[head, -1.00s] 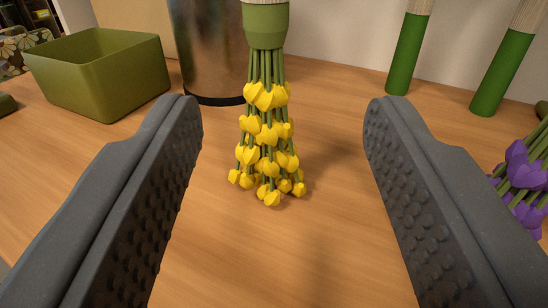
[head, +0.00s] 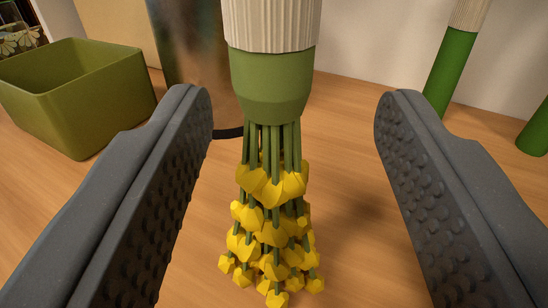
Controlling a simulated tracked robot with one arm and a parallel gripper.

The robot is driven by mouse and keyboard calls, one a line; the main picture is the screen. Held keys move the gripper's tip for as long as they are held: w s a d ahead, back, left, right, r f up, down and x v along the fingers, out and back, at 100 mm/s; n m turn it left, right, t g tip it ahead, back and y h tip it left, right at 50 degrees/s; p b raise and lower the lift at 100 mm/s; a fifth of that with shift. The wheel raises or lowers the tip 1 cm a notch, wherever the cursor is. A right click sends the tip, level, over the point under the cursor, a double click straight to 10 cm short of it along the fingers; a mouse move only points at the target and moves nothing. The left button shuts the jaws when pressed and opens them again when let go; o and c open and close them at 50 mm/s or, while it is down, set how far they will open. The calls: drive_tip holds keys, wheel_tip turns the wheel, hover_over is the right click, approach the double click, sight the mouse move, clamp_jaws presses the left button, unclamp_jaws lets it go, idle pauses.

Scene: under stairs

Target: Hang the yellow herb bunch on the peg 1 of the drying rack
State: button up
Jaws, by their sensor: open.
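The yellow herb bunch (head: 270,205) hangs with its yellow heads down and its green stems gathered in a green collar under a ribbed cream wrap. It is in the middle of the head view, and its top runs out of the frame. My gripper (head: 292,100) is open, with one dark finger on each side of the bunch and a clear gap on both sides. Neither finger appears to touch it. I cannot tell what the bunch hangs from. The drying rack and peg 1 cannot be made out.
A green bin (head: 75,100) stands on the wooden surface (head: 120,185) at the left. A metal cylinder (head: 190,60) stands behind the bunch. Green shafts with a cream top (head: 450,70) are at the right, one partly cut off.

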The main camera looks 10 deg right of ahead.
sight(274, 56)
drive_tip(key=shift+w+r+b, duration=0.2)
drive_tip(key=shift+w+b, duration=0.1)
drive_tip(key=shift+w, duration=1.1)
drive_tip(key=shift+w+r+b, duration=0.15)
drive_tip(key=shift+w+b, duration=0.1)
drive_tip(key=shift+w, duration=1.15)
clamp_jaws()
